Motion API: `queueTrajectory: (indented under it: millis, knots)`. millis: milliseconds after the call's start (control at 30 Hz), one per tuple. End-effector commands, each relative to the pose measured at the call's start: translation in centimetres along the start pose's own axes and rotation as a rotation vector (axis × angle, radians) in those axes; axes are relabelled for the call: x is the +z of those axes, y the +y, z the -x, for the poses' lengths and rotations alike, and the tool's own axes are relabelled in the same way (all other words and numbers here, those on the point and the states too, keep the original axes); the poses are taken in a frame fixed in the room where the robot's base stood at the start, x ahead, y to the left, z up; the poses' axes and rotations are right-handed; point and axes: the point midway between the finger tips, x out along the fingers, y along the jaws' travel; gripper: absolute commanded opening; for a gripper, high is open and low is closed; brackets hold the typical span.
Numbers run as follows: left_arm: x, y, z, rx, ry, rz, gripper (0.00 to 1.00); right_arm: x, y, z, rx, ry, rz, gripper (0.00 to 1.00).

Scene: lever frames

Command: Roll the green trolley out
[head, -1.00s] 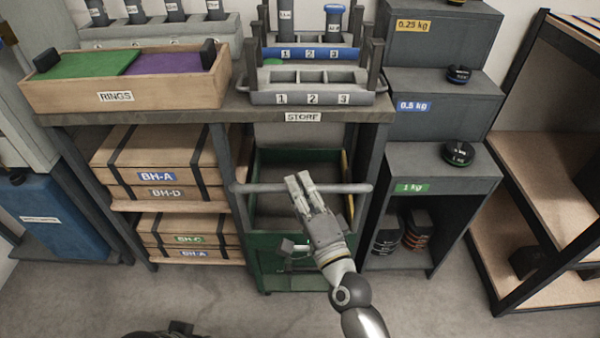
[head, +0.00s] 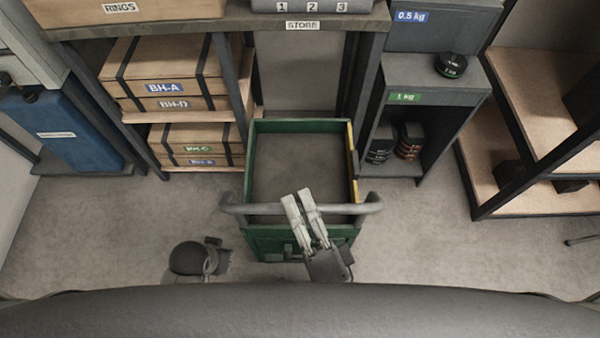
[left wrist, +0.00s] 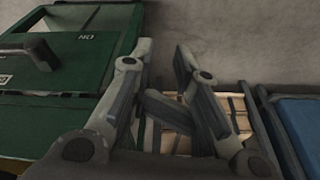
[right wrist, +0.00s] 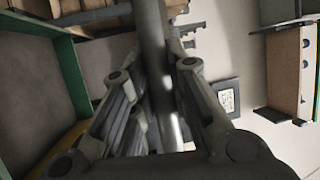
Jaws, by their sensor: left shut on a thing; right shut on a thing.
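The green trolley (head: 255,160) stands on the floor just in front of the dark frame marked STORE (head: 303,25). Its tray looks empty and its grey handle bar (head: 240,209) runs across the near side. My left gripper (left wrist: 160,52) is low, to the left of the trolley (left wrist: 60,110). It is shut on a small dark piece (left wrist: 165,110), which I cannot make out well.
Shelves with wooden boxes (head: 165,80) stand to the left, with a blue container (head: 62,130) beyond. A grey weight stand (head: 435,85) and wooden shelving (head: 525,190) stand to the right. Bare floor lies on both sides of the trolley.

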Motion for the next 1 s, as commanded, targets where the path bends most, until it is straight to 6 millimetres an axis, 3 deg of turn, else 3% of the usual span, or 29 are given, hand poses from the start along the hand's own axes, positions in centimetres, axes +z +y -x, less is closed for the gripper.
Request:
queueTrajectory:
  millis: [200, 600, 633, 767, 1000]
  knots:
    - [0.2, 0.1, -0.7, 0.001, -0.003, -0.001, 0.00, 0.7, -0.2, 1.6, 0.002, -0.001, 0.001, 0.00]
    - [0.3, 0.1, -0.8, 0.001, -0.004, -0.001, 0.00, 0.8, -0.3, 1.7, 0.001, -0.001, 0.001, 0.00]
    - [0.3, 0.1, -0.8, 0.001, -0.004, -0.001, 0.00, 0.7, -0.3, 1.7, 0.001, -0.001, 0.001, 0.20]
    - [0.3, 0.1, -0.8, 0.001, -0.004, -0.001, 0.00, 0.7, -0.3, 1.7, 0.001, 0.000, 0.001, 0.37]
    - [0.3, 0.1, -0.8, 0.001, -0.004, -0.001, 0.00, 0.7, -0.3, 1.7, 0.000, 0.001, 0.000, 0.39]
